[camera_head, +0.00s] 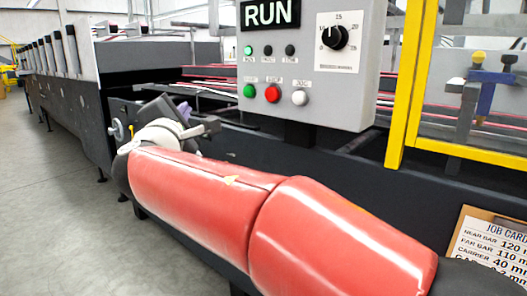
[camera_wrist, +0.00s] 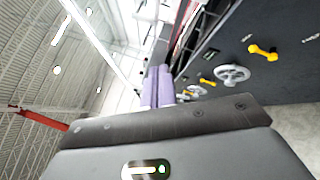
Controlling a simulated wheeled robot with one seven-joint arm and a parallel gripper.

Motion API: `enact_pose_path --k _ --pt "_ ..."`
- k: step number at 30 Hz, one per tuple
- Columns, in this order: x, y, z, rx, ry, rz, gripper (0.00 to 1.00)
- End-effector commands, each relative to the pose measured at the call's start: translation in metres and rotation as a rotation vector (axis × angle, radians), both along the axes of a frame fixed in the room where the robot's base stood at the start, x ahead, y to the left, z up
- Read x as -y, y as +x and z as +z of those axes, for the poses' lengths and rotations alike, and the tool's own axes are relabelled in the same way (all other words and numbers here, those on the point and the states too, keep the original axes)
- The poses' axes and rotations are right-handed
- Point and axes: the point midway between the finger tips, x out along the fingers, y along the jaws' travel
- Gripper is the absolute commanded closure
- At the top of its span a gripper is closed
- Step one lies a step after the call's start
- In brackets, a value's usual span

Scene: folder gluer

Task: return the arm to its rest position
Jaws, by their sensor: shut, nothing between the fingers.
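My arm, in red covers, reaches from the lower right across the middle of the head view. Its white wrist and dark gripper (camera_head: 184,111) are at the far end, in front of the machine's dark side and partly hidden by the arm. In the wrist view the purple fingers of my gripper (camera_wrist: 158,77) are together with nothing between them. The gripper's dark body fills the lower part of that view.
A grey control panel (camera_head: 352,95) with a lit RUN display stands above the arm. A yellow guard frame (camera_head: 403,95) and a job card (camera_head: 492,250) are at right. Handwheels (camera_wrist: 233,73) and a yellow handle (camera_wrist: 262,51) show beside the fingers. The floor (camera_head: 50,190) at left is clear.

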Motion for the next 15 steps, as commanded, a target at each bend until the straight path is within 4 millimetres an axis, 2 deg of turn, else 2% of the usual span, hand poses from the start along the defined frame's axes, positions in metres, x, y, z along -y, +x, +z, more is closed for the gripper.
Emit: enact_pose_path --k 8,14,15 --pt "0.062 0.002 -0.023 -0.119 0.122 -0.093 1.0" --pt "0.131 -0.006 -0.055 -0.248 0.283 -0.209 1.0" --pt "0.149 -0.011 -0.064 -0.281 0.33 -0.241 1.0"
